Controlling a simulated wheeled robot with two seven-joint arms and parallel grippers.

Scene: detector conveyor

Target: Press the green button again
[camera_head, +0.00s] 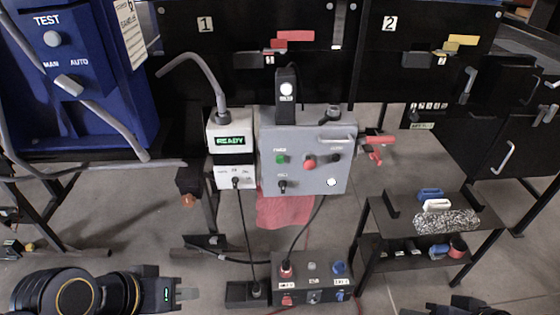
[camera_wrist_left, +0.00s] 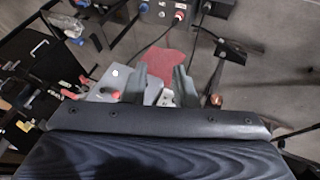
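The green button (camera_head: 281,159) is on the front of a grey control box (camera_head: 325,178), left of a red button (camera_head: 309,162) and a black knob. My left gripper (camera_head: 182,294) is low at the left in the head view, apart from the box. In the left wrist view its two grey fingers (camera_wrist_left: 160,88) are spread with a gap between them, and it holds nothing. The box shows partly there with the red button (camera_wrist_left: 116,95); I cannot make out the green button. Only a dark part of my right arm shows at the bottom right edge; its fingers are hidden.
A white unit (camera_head: 220,170) with a green READY display stands left of the control box. A red cloth (camera_head: 284,211) hangs below. A lower switch box (camera_head: 312,268) stands on the floor side. A small black table (camera_head: 385,225) with items is at right. Cables hang between.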

